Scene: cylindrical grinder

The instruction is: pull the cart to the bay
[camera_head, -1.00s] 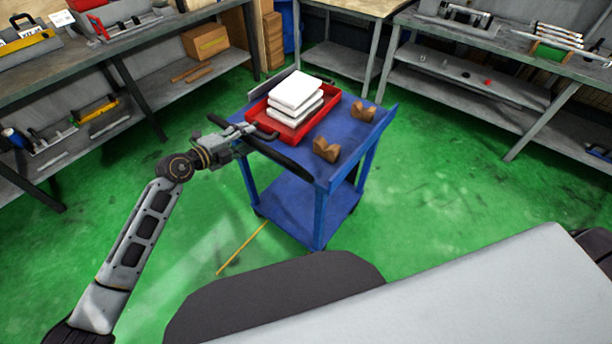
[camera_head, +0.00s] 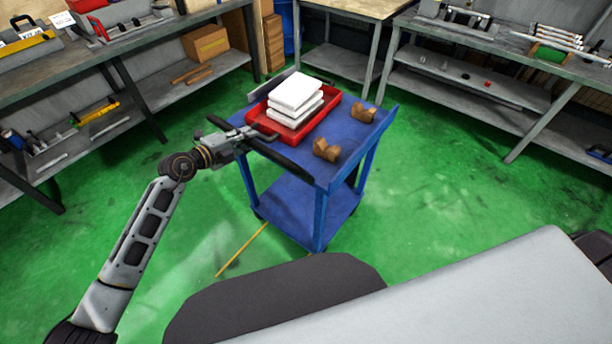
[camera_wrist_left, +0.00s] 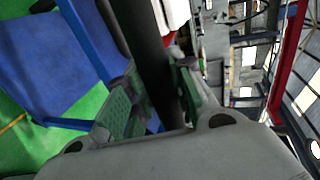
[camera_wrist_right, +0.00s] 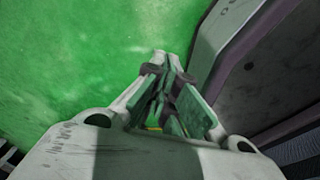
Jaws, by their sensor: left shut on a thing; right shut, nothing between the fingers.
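The blue cart (camera_head: 345,165) stands on the green floor in the middle of the head view. Its dark push handle (camera_head: 290,160) runs along the near-left edge of the top. My left gripper (camera_head: 252,137) is shut on this handle. In the left wrist view its fingers (camera_wrist_left: 158,98) sit on both sides of the dark bar (camera_wrist_left: 148,50). My right gripper (camera_wrist_right: 168,100) is shut and empty above the floor in the right wrist view; the head view does not show it. I cannot make out a marked bay.
The cart carries a red tray (camera_head: 328,108) with stacked white blocks (camera_head: 295,95) and two brown V-shaped blocks (camera_head: 326,149). A yellow line (camera_head: 240,250) lies on the floor before the cart. Benches stand at left (camera_head: 130,45) and right (camera_head: 500,45). Floor right of the cart is clear.

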